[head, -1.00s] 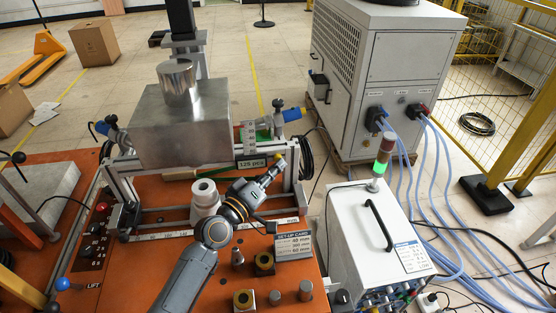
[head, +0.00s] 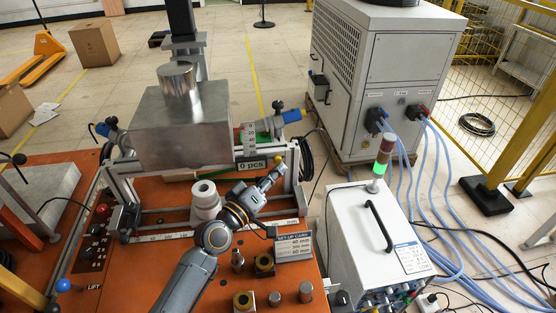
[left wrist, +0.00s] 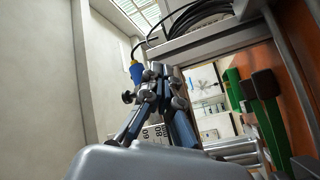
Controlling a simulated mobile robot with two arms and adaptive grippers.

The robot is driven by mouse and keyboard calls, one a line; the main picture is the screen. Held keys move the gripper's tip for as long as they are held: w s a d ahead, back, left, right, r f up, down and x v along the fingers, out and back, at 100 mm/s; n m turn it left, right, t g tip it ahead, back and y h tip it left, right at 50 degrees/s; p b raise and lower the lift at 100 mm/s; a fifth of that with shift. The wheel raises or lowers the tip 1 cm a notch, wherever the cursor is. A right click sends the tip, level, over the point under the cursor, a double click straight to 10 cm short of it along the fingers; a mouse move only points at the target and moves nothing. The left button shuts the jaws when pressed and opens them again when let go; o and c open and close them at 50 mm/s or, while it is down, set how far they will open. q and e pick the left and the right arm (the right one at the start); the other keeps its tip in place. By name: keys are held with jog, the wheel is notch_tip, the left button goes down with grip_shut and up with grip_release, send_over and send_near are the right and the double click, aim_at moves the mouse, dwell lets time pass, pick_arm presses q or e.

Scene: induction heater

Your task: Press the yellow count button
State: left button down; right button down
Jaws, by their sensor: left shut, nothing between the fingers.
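The counter display (head: 251,164) on the front rail of the machine reads 0 pcs. A small yellow part, apparently the count button (head: 280,159), shows just right of the display. My left gripper (head: 274,173) is shut and empty, its tips pointing up at this yellow part. The tips are at or very close to it; I cannot tell whether they touch. In the left wrist view the closed fingers (left wrist: 155,85) fill the middle, and I cannot make out the yellow button there. My right gripper is not in view.
A large metal block (head: 180,125) sits behind the rail. A white ringed cylinder (head: 205,196) stands left of my gripper. A set-up card (head: 293,245) and several small metal parts lie on the orange bench (head: 150,270). A white power unit (head: 365,240) stands to the right.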

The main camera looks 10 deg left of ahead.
pick_arm(q)
jog(key=shift+s+d, duration=0.15)
jog(key=shift+s, duration=0.1)
jog(key=s, duration=0.1)
jog(key=s+d+p, duration=0.1)
jog(key=s, duration=0.2)
jog(key=shift+s+d, duration=0.25)
jog(key=shift+d, duration=0.15)
dwell(0.8)
